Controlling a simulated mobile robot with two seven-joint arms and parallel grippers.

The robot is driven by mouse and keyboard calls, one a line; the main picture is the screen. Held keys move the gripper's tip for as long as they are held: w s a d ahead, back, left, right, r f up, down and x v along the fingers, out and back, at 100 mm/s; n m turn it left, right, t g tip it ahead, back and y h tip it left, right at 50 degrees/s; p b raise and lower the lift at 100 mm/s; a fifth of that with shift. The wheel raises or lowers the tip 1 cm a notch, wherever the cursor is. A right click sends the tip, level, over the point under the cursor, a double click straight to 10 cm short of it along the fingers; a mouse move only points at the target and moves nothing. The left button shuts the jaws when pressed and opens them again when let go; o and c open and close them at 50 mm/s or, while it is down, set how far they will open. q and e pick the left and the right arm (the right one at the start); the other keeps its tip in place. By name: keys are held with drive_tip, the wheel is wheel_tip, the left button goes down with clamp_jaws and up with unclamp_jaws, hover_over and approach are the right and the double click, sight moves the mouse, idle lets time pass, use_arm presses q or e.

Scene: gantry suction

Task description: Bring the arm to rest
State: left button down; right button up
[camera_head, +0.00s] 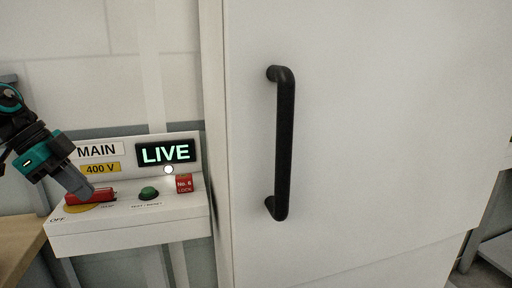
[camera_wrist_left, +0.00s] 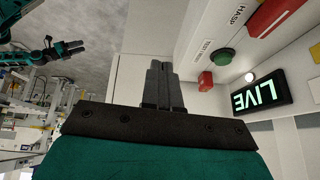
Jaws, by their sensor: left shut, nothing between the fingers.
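My left gripper (camera_head: 84,188) comes in from the left and points down at the red handle (camera_head: 102,195) on the switch box (camera_head: 130,232). Its fingers are shut and empty; in the left wrist view (camera_wrist_left: 160,85) they lie together. In the head view the fingertips overlap the handle's left part; I cannot tell whether they touch. In the left wrist view the handle (camera_wrist_left: 275,16) is apart from the fingers. A teal and black gripper, apparently my right one (camera_wrist_left: 72,47), shows small at the upper left of that view; its jaw state is unclear.
The box has a lit LIVE display (camera_head: 165,152), a green button (camera_head: 149,193) and a red lock block (camera_head: 184,183). A white cabinet door with a black handle (camera_head: 284,145) stands close on the right. A wooden surface (camera_head: 18,245) is at lower left.

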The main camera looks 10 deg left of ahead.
use_arm(q)
drive_tip(key=s+d+f+n+t+h, duration=0.1)
drive_tip(key=d+f+n+t, duration=0.2)
drive_tip(key=f, duration=0.6)
drive_tip(key=s+d+f+t, duration=0.1)
drive_tip(key=d+f+t, duration=0.3)
drive_tip(key=f, duration=0.5)
drive_tip(key=s+d+f+n+t+h, duration=0.1)
drive_tip(key=d+f+n+t, duration=0.2)
drive_tip(key=f, duration=0.5)
drive_tip(key=s+d+f+n+g+y, duration=0.1)
drive_tip(key=s+d+f+n+y, duration=0.1)
drive_tip(key=s+d+f, duration=0.2)
drive_tip(key=s+d+f+n+g+y, duration=0.1)
drive_tip(key=s+d+f+n+y, duration=0.1)
drive_tip(key=s+d+f, duration=0.3)
drive_tip(key=d+f+y, duration=0.1)
drive_tip(key=d+f, duration=0.2)
drive_tip(key=d, duration=0.4)
drive_tip(key=shift+s+n, duration=0.3)
